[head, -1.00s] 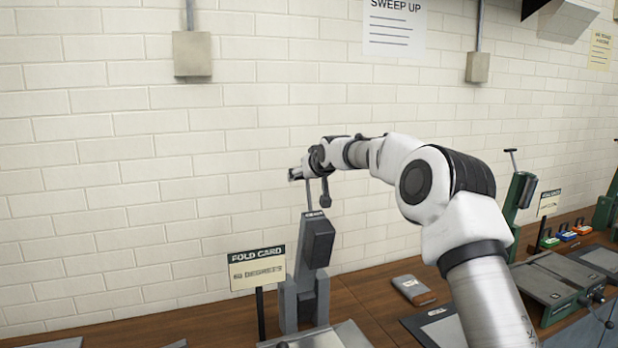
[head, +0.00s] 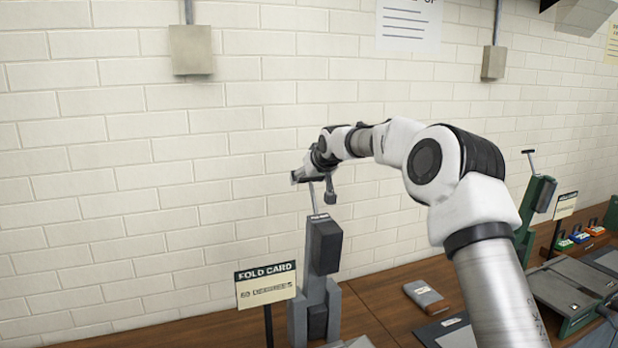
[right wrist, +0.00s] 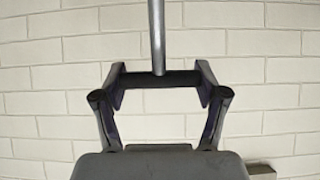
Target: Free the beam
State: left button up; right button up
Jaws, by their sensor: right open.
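A grey folding machine (head: 322,245) stands on the bench at the wall, with a dark block on its upright. A thin metal lever rod (head: 312,195) rises from its top. My right gripper (head: 298,177) is at the top end of this rod. In the right wrist view, my right gripper (right wrist: 160,76) is open, its fingers at either end of a black crossbar grip (right wrist: 160,79). The silver rod (right wrist: 157,35) meets the middle of this bar. I cannot tell whether the fingers touch it. Which part is the beam is unclear. My left gripper is not in view.
A "FOLD CARD" sign (head: 266,285) stands left of the machine. A grey booklet-like item (head: 426,298) lies on the wooden bench (head: 375,290). A green machine (head: 530,215) stands farther right. White brick wall (head: 130,200) is close behind.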

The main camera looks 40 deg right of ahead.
jog(key=o, duration=0.4)
jog(key=shift+w, duration=0.1)
jog(key=shift+c, duration=0.2)
jog(key=v, duration=1.1)
jog(key=shift+s+r, duration=0.15)
jog(key=shift+s, duration=0.1)
